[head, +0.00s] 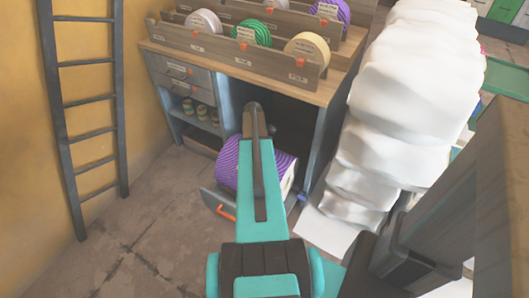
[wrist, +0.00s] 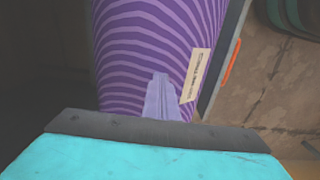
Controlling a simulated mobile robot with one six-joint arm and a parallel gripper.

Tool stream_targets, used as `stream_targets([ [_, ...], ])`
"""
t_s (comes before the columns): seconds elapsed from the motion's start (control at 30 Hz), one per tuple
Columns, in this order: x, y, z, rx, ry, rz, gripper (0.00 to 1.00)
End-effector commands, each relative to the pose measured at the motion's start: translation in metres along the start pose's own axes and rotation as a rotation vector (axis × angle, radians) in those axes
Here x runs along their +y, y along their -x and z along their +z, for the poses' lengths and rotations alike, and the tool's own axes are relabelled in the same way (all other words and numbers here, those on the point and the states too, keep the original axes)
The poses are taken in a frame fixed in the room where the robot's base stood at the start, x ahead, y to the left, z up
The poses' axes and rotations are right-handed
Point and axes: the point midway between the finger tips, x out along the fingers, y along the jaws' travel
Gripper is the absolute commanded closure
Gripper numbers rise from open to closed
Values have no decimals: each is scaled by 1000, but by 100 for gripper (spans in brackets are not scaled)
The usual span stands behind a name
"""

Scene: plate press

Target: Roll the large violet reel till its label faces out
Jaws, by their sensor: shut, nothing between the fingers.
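The large violet reel (head: 228,160), striped in two purples, lies in a low pulled-out drawer (head: 208,197) under the workbench, partly hidden behind my arm. In the wrist view the reel (wrist: 135,45) fills the upper middle. Its cream label (wrist: 195,75), with small dark print, shows near the reel's right edge, on the side towards the drawer front. My gripper (wrist: 160,80) is shut and empty, its fingertips over the reel's striped surface left of the label. I cannot tell whether they touch it. In the head view my gripper is hidden by my arm.
The drawer front has an orange handle (head: 226,213). The bench top (head: 270,85) carries racks of smaller reels, including a green one (head: 252,30). A tall white stack (head: 400,90) stands close on the right. A ladder (head: 88,100) leans left. The floor (head: 145,235) at front left is clear.

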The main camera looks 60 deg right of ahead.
Motion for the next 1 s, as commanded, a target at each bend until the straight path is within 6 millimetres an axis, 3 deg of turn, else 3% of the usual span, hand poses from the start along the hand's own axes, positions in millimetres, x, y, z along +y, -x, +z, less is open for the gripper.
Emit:
stream_targets([
  [1.0, -20, -4, 2, -4, -1, -2, 100],
])
